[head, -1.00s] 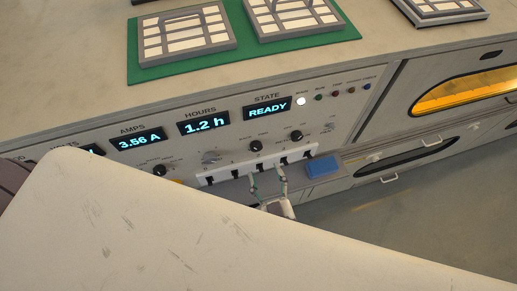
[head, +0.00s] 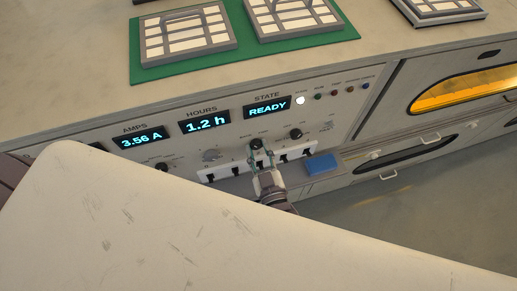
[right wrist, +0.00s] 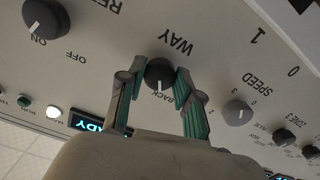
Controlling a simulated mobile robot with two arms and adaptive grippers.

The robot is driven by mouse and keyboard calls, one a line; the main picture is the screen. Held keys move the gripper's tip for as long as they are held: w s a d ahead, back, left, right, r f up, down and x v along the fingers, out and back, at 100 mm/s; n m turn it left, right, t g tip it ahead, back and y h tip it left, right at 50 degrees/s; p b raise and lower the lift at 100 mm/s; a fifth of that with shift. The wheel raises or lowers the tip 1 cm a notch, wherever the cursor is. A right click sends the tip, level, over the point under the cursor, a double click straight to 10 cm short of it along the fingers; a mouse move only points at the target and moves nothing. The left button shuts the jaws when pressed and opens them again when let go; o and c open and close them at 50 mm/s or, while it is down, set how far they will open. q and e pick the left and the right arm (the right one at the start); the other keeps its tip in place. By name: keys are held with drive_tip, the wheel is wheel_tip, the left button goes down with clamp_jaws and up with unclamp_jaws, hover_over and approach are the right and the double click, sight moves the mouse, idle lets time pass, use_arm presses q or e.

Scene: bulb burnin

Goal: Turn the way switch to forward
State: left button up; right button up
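The way switch (right wrist: 159,72) is a dark round knob on the panel, labelled WAY in the right wrist view, where the picture is upside down. Its white pointer line points down in that view, close to a partly hidden label that seems to read BACK. The other position label is hidden behind a finger. My right gripper (right wrist: 160,77) has one finger on each side of the knob, and both fingertips appear to touch it. In the head view the right gripper (head: 260,151) reaches up to the knob (head: 256,144) from below. My left gripper is not in view.
A speed knob (right wrist: 237,112) and a larger on/off knob (right wrist: 45,18) flank the switch. A white strip of black switches (head: 222,172) lies just below it. A blue block (head: 321,164) sits on the ledge to the right. The state display (head: 267,106) reads READY.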

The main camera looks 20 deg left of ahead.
clamp_jaws()
drive_tip(key=shift+m, duration=0.4)
drive_tip(key=m, duration=0.5)
drive_tip(key=m+b, duration=0.1)
drive_tip(key=m, duration=0.5)
drive_tip(key=shift+s, duration=0.1)
idle(0.4)
drive_tip(key=o, duration=0.8)
unclamp_jaws()
drive_tip(key=shift+c, duration=0.2)
